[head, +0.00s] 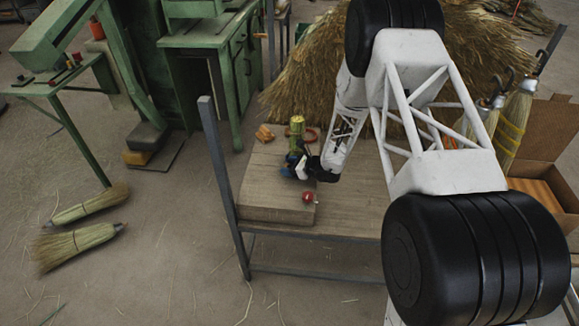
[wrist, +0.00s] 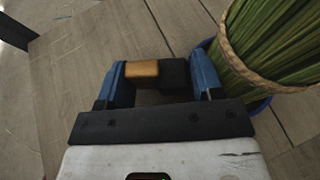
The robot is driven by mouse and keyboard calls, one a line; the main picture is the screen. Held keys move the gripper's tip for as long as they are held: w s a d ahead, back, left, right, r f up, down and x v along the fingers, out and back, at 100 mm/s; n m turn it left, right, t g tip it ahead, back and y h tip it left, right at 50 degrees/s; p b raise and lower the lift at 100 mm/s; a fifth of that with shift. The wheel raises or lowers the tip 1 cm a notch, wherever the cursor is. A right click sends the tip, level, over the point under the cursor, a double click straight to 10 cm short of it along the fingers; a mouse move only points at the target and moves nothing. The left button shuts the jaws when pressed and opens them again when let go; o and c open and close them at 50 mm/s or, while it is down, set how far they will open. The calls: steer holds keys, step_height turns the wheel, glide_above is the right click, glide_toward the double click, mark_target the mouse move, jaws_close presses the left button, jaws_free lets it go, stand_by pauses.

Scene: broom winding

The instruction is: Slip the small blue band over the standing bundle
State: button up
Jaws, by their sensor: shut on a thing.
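The standing bundle (head: 297,130) is upright on the table board, green with a yellowish top. In the wrist view the bundle (wrist: 285,40) leans into the upper right, with a woven tan cord around it. A blue rim (wrist: 262,106) shows low around the bundle, and I take it for the small blue band; most of it is hidden. My gripper (wrist: 160,75) is beside the bundle, its blue fingers shut on a small tan-and-black piece (wrist: 142,69). I cannot tell whether this piece joins the blue rim. In the head view my gripper (head: 296,166) is low at the bundle's near side.
A small red object (head: 307,197) lies on the board (head: 270,208) near its front edge. An orange-brown block (head: 264,133) and a reddish-brown ring-like thing (head: 313,135) lie behind. A metal post (head: 218,165) rises at the table's left corner. A straw heap (head: 320,65) stands behind.

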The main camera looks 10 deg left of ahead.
steer(key=shift+w+r, duration=0.15)
steer(key=shift+r, duration=0.05)
steer(key=o, duration=1)
steer(key=shift+w+d+r, duration=0.1)
steer(key=shift+o, duration=0.4)
steer(key=shift+v, duration=0.75)
steer(key=v, duration=0.5)
steer(key=shift+s+d+r, duration=0.1)
steer(key=shift+s+d, duration=0.3)
steer(key=shift+d, duration=0.1)
